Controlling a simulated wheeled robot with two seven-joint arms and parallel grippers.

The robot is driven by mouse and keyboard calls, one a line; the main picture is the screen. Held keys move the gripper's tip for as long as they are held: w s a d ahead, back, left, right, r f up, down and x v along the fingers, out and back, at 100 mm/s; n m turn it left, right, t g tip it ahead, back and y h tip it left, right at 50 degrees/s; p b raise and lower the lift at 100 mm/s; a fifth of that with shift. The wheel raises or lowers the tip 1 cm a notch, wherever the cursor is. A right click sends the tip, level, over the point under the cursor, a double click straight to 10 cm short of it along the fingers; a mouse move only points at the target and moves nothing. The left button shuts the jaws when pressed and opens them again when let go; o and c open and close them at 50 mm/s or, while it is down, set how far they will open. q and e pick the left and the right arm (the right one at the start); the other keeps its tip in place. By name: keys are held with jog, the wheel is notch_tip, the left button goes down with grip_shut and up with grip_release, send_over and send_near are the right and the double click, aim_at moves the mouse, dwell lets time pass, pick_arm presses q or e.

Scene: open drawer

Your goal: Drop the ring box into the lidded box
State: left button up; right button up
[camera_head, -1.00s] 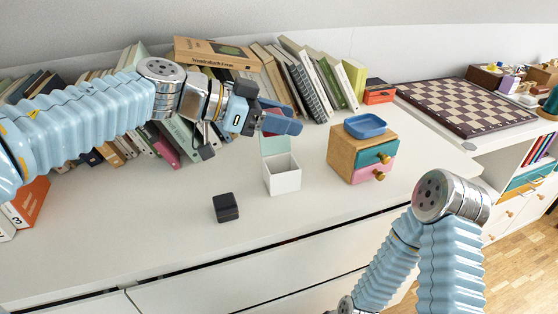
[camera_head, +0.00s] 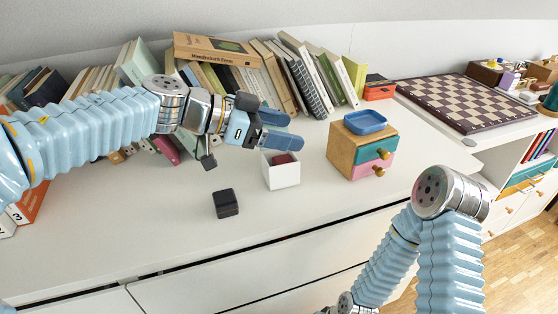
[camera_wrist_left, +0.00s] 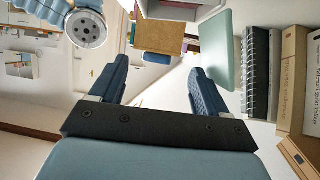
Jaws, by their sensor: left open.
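The lidded box (camera_head: 283,178) is a small white open-topped box in the middle of the dresser top. A dark red ring box (camera_head: 282,159) shows inside its opening, below my gripper. The pale green lid (camera_wrist_left: 217,46) stands open in the left wrist view; in the head view it is mostly hidden behind my gripper. My left gripper (camera_head: 283,131) is above the back of the lidded box, apart from it. Its two blue fingers are spread and empty, as the left wrist view (camera_wrist_left: 160,72) also shows. My right gripper does not show.
A small black box (camera_head: 226,203) sits in front, to the left of the lidded box. A wooden drawer unit (camera_head: 342,155) with a blue tray (camera_head: 365,123) stands to the right. Books (camera_head: 290,75) line the wall behind.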

pick_arm(q)
jog(key=v, duration=1.3)
jog(key=shift+a, duration=0.4)
jog(key=shift+s, duration=0.15)
